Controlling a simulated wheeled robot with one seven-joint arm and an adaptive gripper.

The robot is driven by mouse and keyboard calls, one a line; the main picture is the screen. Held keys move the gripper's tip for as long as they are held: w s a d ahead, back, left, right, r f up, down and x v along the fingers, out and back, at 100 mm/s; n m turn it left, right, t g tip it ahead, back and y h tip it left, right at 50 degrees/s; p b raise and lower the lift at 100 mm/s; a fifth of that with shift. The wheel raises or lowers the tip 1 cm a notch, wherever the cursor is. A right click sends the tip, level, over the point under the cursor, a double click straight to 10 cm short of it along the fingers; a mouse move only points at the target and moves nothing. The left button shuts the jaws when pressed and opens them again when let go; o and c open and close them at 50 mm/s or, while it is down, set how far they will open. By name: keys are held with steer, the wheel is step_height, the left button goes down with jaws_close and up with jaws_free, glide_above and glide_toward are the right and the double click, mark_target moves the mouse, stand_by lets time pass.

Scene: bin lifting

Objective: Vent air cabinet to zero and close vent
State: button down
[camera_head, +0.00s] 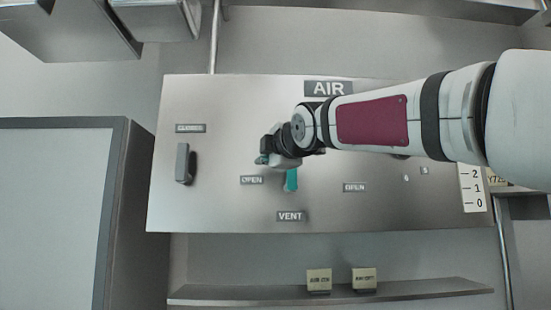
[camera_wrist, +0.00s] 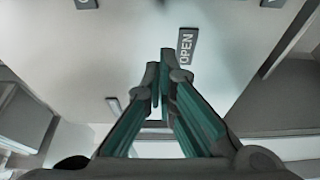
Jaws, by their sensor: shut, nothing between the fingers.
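The air cabinet's steel panel (camera_head: 220,110) faces me, with an AIR label (camera_head: 328,88) at the top and a VENT label (camera_head: 291,216) low down. A grey handle (camera_head: 184,163) stands upright under the CLOSED label (camera_head: 190,128). My gripper (camera_head: 262,159) is in front of the panel's middle, near an OPEN label (camera_head: 252,180). In the wrist view my gripper (camera_wrist: 160,78) is shut and empty, beside an OPEN label (camera_wrist: 186,48). A teal piece (camera_head: 291,180) hangs above VENT; I cannot tell whether it is a handle or a gripper part. My arm hides the panel's upper right.
A scale strip (camera_head: 472,188) marked 2, 1, 0 is at the panel's right; its upper part is hidden. A shelf (camera_head: 420,290) below holds two small labelled blocks (camera_head: 319,281). A grey cabinet (camera_head: 55,210) stands at left. The panel's lower front is clear.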

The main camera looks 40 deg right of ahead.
mark_target(291, 173)
steer(key=shift+w+d+p, duration=0.15)
steer(key=shift+d+p, duration=0.1)
steer(key=shift+d, duration=0.75)
steer(key=shift+w+d+p, duration=0.1)
steer(key=shift+d+p, duration=0.15)
steer(key=shift+d, duration=0.75)
